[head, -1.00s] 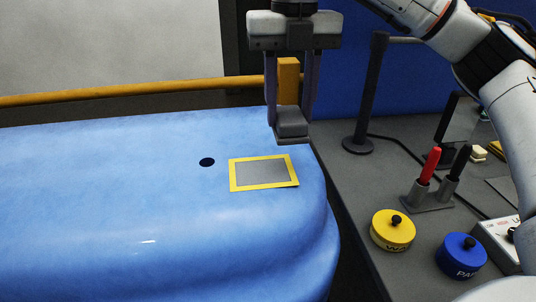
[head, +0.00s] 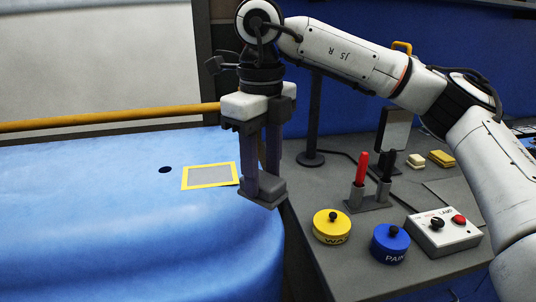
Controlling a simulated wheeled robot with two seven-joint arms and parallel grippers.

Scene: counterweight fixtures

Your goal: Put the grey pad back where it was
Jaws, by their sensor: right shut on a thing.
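The grey pad (head: 268,194) is a small dark grey block at the fingertips of my right gripper (head: 263,180). The gripper points down and is shut on the pad, which hangs near the right edge of the blue rounded surface (head: 100,230). Its exact height is hard to tell. A flat grey rectangle with a yellow border (head: 237,181) lies on the blue surface just left of the pad, with nothing on it. My left gripper is out of view.
A dark round hole (head: 165,170) is left of the rectangle. The grey bench at right holds a yellow tin (head: 332,229), a blue tin (head: 390,245), a red pen (head: 361,169) in a stand, a switch box (head: 445,238) and a dark post (head: 315,120). A yellow rail (head: 110,117) runs behind.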

